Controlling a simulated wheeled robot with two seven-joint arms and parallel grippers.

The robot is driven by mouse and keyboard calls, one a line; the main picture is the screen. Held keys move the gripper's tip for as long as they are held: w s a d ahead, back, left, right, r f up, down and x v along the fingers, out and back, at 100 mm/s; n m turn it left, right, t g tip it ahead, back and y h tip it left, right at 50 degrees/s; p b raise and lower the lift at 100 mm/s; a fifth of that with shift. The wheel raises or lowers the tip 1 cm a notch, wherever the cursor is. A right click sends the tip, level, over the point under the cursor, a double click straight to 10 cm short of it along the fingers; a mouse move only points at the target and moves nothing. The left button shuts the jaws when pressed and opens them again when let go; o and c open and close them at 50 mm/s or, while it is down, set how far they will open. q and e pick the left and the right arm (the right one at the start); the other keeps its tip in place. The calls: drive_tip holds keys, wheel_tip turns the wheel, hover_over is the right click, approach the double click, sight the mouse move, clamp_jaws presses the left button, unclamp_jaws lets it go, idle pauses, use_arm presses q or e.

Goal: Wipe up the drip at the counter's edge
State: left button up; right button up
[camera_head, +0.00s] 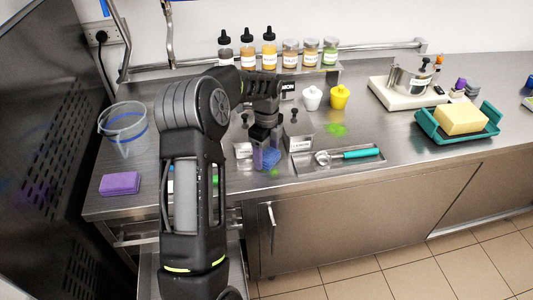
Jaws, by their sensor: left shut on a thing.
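My left gripper (266,146) points down over the counter (410,150) near its front edge. It is shut on a blue block (268,159) that looks like a sponge. The block is low, at or just above the steel; I cannot tell whether it touches. A small green smear (273,171) shows just in front of the block, by the counter's edge. A purple sponge (119,184) lies at the left. My right gripper is not in view.
Steel holders (299,130) flank the gripper. A tray (340,160) with a teal-handled scoop (352,154) lies to its right. A clear bucket (124,128) stands left. Bottles and jars (268,48) line the back shelf. A teal tray (458,137) with a yellow block sits right.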

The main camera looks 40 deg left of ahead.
sight(269, 165)
use_arm(q)
drive_tip(key=shift+s+d+f+b, duration=0.1)
drive_tip(key=shift+s+d+b, duration=0.3)
drive_tip(key=shift+s+d, duration=0.8)
drive_tip(key=shift+d, duration=0.25)
drive_tip(key=shift+s+d+f+b, duration=0.1)
drive_tip(key=shift+b, duration=0.2)
drive_tip(key=shift+s+d, duration=0.1)
drive_tip(key=shift+d, duration=0.05)
drive_tip(key=shift+s+d+b, duration=0.35)
drive_tip(key=shift+s+d, duration=0.65)
drive_tip(key=shift+d, duration=0.3)
